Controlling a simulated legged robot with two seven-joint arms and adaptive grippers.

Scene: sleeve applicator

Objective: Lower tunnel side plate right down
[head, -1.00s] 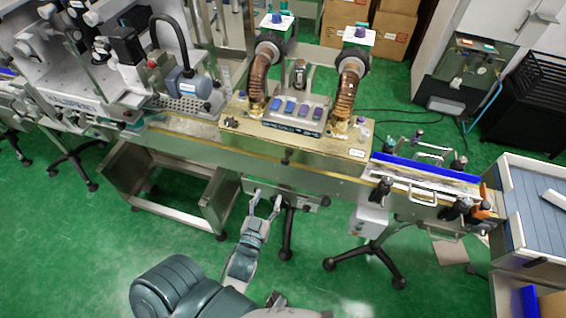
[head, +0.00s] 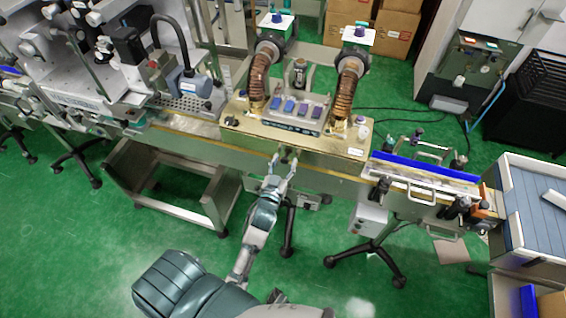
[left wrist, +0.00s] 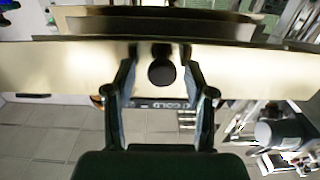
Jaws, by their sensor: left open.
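The tunnel's side plate (head: 325,168) is a long brassy metal panel on the near side of the heat tunnel (head: 300,127). In the left wrist view the plate (left wrist: 60,70) spans the picture, with a round dark knob (left wrist: 161,73) at its middle. My left gripper (head: 284,161) is in front of the plate at the knob. In the left wrist view its open fingers (left wrist: 160,70) stand on either side of the knob, with a gap on each side. I cannot tell how far the tips are from the plate. My right gripper is not in view.
A conveyor rail with a blue guide (head: 425,167) runs to the right. A metal frame stand (head: 165,190) and black tripod feet (head: 286,235) stand below on the green floor. Two copper hoses (head: 347,92) rise from the tunnel top. The space before the plate is clear.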

